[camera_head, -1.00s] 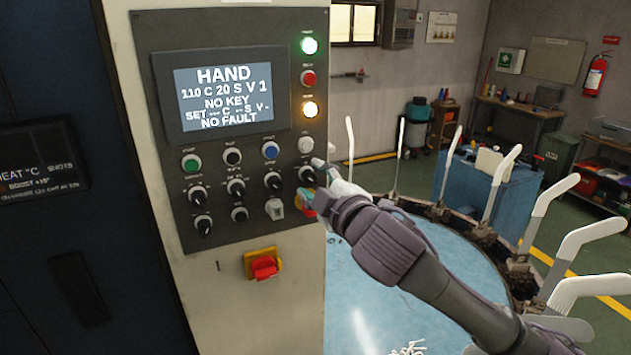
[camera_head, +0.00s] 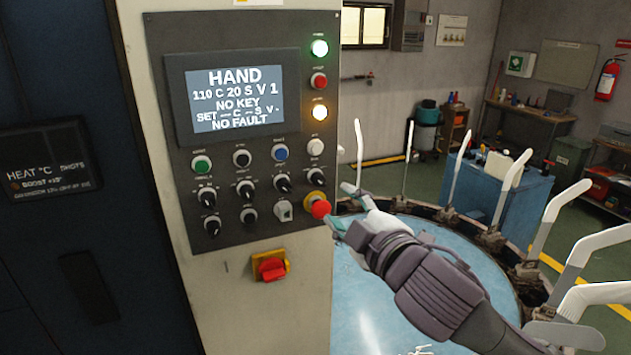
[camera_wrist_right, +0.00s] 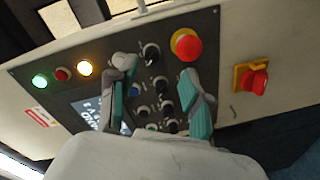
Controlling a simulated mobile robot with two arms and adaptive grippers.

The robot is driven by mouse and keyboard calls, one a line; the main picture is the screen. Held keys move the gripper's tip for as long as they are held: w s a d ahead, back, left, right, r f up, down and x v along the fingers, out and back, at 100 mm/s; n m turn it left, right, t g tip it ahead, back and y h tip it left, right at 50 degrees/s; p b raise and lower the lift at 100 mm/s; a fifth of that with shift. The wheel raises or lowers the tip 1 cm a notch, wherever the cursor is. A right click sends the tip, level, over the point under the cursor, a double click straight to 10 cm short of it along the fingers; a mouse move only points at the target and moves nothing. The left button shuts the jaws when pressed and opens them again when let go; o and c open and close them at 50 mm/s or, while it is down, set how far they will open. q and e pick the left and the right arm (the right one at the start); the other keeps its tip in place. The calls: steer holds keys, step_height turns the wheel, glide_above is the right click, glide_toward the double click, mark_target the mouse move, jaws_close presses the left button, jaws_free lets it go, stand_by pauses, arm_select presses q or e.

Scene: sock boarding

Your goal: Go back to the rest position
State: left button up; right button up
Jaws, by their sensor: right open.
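My right gripper (camera_head: 345,208) is open and empty in the head view, just right of the control panel's lower right corner. Its two fingers are spread, with the panel seen between them in the right wrist view (camera_wrist_right: 158,95). The control panel (camera_head: 165,45) carries a lit screen (camera_head: 233,98) reading HAND, NO KEY and NO FAULT. A red emergency button (camera_head: 320,208) on a yellow ring sits close to the fingertips in the head view; it also shows in the right wrist view (camera_wrist_right: 187,45). I cannot tell whether the fingers touch anything. My left gripper is not in view.
A red switch (camera_head: 270,267) on a yellow plate sits below the panel. A blue round table (camera_head: 430,270) ringed by several white upright boards (camera_head: 459,165) lies right of the cabinet, under my right arm. A blue cart (camera_head: 525,205) stands behind it.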

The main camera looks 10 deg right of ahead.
step_height(320, 180, down, 12)
steer(key=s+m+g+h, duration=0.1)
steer(key=s+m+g, duration=0.2)
steer(key=m, duration=0.1)
steer(key=s+d+f+m+g+h, duration=0.1)
steer(key=s+d+f+m+g, duration=0.3)
steer(key=s+f, duration=0.85)
steer(key=s+d+f+m+g+h, duration=0.15)
steer(key=s+f+m+g, duration=0.35)
steer(key=s+f, duration=0.7)
step_height(320, 180, down, 35)
steer(key=s+g+b, duration=0.1)
steer(key=g+b, duration=0.2)
steer(key=b, duration=0.5)
steer(key=s+d+f+b, duration=0.1)
steer(key=s+f+b, duration=0.2)
steer(key=s+f, duration=0.5)
steer(key=s+d+f+n+g+b, duration=0.1)
steer(key=s+d+f+b, duration=0.1)
steer(key=s+f, duration=0.7)
step_height(320, 180, down, 6)
steer(key=shift+d+f+b, duration=0.1)
steer(key=shift+d+b, duration=0.15)
steer(key=shift+b, duration=0.5)
